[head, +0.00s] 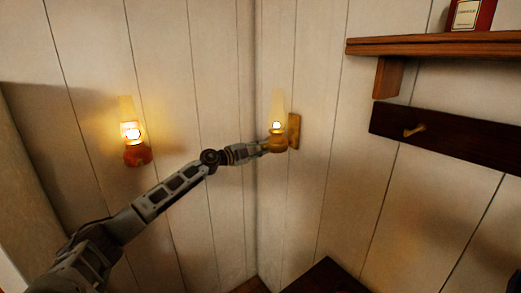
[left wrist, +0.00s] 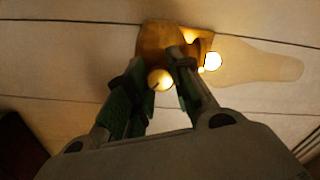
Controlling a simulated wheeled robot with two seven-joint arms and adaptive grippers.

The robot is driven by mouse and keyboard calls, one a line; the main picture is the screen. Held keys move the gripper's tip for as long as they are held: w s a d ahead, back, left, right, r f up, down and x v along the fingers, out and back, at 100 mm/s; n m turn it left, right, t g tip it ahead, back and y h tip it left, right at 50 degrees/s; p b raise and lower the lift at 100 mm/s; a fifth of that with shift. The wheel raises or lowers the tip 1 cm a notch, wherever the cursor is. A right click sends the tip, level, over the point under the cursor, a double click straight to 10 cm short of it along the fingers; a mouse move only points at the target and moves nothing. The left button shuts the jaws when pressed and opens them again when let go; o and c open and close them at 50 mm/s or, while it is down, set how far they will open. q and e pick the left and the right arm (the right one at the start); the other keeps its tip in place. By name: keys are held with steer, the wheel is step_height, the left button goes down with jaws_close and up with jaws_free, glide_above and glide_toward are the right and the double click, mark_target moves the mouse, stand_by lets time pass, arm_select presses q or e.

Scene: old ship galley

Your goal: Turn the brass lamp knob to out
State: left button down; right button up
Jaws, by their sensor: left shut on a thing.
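The brass lamp (head: 277,142) is mounted on the wall by the corner, on a wooden plate, with a lit flame in its glass chimney. In the left wrist view its body (left wrist: 153,42) is at the top middle, and the chimney points right. The round brass knob (left wrist: 160,80) shows between the fingers of my left gripper (left wrist: 158,72), which is shut on it. In the head view my left gripper (head: 263,148) is at the lamp's base, and the knob is hidden there. My right gripper is not in view.
A second lit lamp with a red base (head: 137,155) hangs on the left wall. A dark wooden surface (head: 325,277) is below.

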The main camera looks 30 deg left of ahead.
arm_select(q)
steer(key=n, duration=0.6)
steer(key=shift+a+n, duration=0.15)
steer(key=shift+n, duration=0.15)
steer(key=n, duration=1.2)
steer(key=shift+d+f+n, duration=0.15)
steer(key=shift+d+n, duration=0.05)
steer(key=shift+n, duration=0.1)
steer(key=n, duration=0.4)
steer(key=shift+f, duration=0.1)
steer(key=shift+d+n, duration=0.1)
steer(key=shift+n, duration=0.8)
steer(key=shift+f, duration=0.1)
steer(key=c, duration=1.4)
jaws_free()
steer(key=shift+s, duration=0.1)
steer(key=shift+o, duration=1)
